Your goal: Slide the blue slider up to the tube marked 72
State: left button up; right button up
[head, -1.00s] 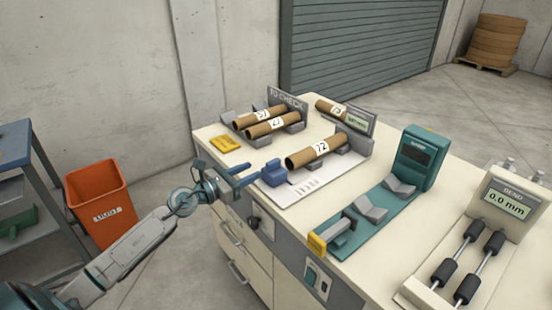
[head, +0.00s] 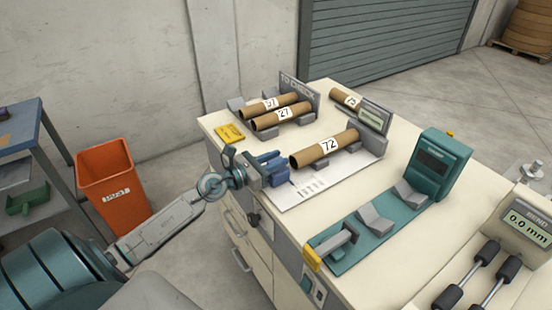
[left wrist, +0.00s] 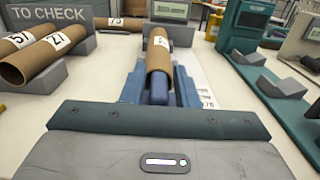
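The brown tube marked 72 (head: 342,141) lies in a grey cradle on a white measuring plate; it also shows in the left wrist view (left wrist: 158,58). The blue slider (head: 279,175) sits at the plate's near left end, just short of the tube's near end, partly hidden by my gripper. My left gripper (head: 270,158) is at the slider. In the left wrist view its two fingers lie on either side of the slider (left wrist: 160,90) and look open; whether they touch it cannot be told. My right gripper is not in view.
Tubes marked 57 and 27 (head: 268,122) lie in the rack behind, beside a yellow pad (head: 230,133). A tube marked 75 (head: 345,98) lies farther back. A grey display (head: 375,115) stands behind tube 72. A teal gauge (head: 437,165) is to the right.

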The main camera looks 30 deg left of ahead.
aim_at(282, 157)
pick_arm(q)
jog(key=shift+w, duration=0.1)
grip_shut()
jog(key=shift+w+r, duration=0.1)
jog(key=shift+w, duration=0.1)
jog(key=p+x, duration=0.1)
jog(key=x, duration=0.2)
jog(key=shift+w+d, duration=0.3)
jog(key=shift+w, duration=0.2)
jog(key=shift+o, duration=1.8)
grip_release()
